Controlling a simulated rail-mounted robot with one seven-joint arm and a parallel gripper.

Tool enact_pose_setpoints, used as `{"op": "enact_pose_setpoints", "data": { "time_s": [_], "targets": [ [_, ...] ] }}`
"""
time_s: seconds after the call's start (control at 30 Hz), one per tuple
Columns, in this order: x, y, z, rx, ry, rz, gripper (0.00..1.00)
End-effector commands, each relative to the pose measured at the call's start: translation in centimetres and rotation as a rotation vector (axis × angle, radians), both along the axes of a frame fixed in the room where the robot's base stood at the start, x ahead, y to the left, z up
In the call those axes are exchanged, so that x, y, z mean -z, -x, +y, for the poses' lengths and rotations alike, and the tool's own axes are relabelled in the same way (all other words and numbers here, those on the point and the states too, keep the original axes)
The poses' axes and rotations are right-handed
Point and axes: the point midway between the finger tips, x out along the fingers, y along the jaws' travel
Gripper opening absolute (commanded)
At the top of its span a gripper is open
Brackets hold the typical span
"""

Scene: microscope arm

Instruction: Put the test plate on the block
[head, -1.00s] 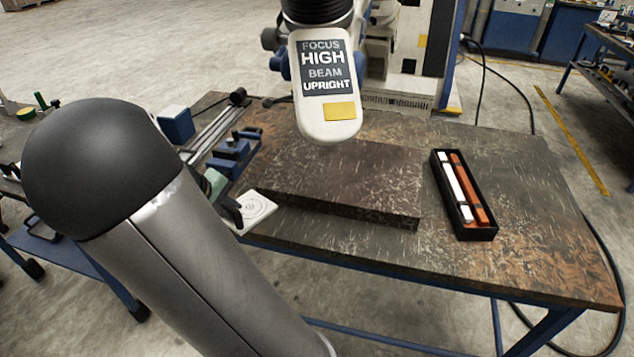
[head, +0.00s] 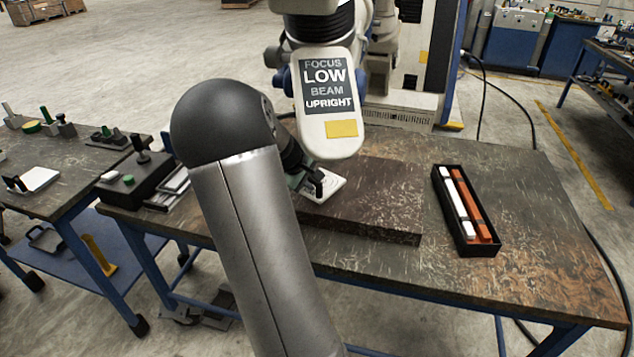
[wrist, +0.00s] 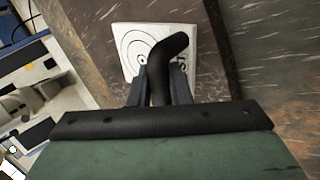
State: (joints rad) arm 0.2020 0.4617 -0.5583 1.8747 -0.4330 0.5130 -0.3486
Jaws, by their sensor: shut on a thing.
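The test plate (head: 331,184) is a white square with printed circles and a black bent handle. My gripper (head: 312,186) is shut on that handle, with the plate at the left part of the dark block's top. In the wrist view the plate (wrist: 128,48) lies beyond my gripper (wrist: 160,88), whose fingers close on both sides of the handle. The block (head: 385,200) is a broad, low, dark speckled slab on the table. I cannot tell whether the plate touches the block. My arm hides the block's left end in the head view.
The microscope head (head: 328,105), with a label reading LOW and UPRIGHT, hangs over the block close to my gripper. A black tray (head: 467,211) with a white and an orange bar lies to the right. The table's front right (head: 530,270) is clear.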

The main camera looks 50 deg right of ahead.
Motion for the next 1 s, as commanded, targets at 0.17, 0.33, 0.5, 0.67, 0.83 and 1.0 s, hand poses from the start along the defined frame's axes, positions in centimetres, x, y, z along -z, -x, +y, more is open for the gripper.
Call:
{"op": "enact_pose_setpoints", "data": {
  "time_s": [0.17,0.33,0.5,0.67,0.83,1.0],
  "targets": [
    [-0.1,-0.1,-1.6,-0.001,0.001,-0.002,0.0],
    [0.1,-0.1,-2.9,0.001,0.0,-0.001,0.0],
    [2.9,-0.1,-2.6,-0.003,-0.001,0.003,0.0],
    [3.5,-0.2,-2.6,-0.001,0.001,-0.003,0.0],
    [3.6,-0.2,-2.6,-0.001,0.001,-0.002,0.0],
    [3.6,-0.1,-2.6,-0.001,-0.001,-0.001,0.39]
  ]
}}
